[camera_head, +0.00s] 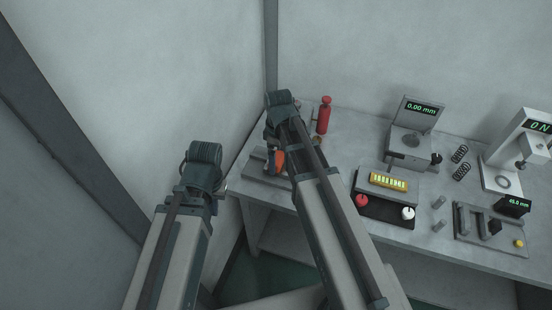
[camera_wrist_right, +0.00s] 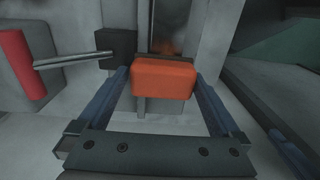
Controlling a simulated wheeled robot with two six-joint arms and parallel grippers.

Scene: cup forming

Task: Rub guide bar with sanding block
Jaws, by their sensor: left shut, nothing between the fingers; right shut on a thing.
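My right gripper (camera_wrist_right: 165,78) is shut on the orange sanding block (camera_wrist_right: 163,82), which has a dark strip along its far edge. The block also shows in the head view (camera_head: 280,160), partly hidden by my right arm. I cannot tell whether block and bar touch. In the head view my right gripper covers most of that spot. My left gripper (camera_head: 200,190) is shut and empty, left of the table; its fingertips are hard to make out.
A red bottle (camera_head: 323,115) stands behind my right gripper. In the wrist view a metal rod (camera_wrist_right: 75,60) lies left of the block.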

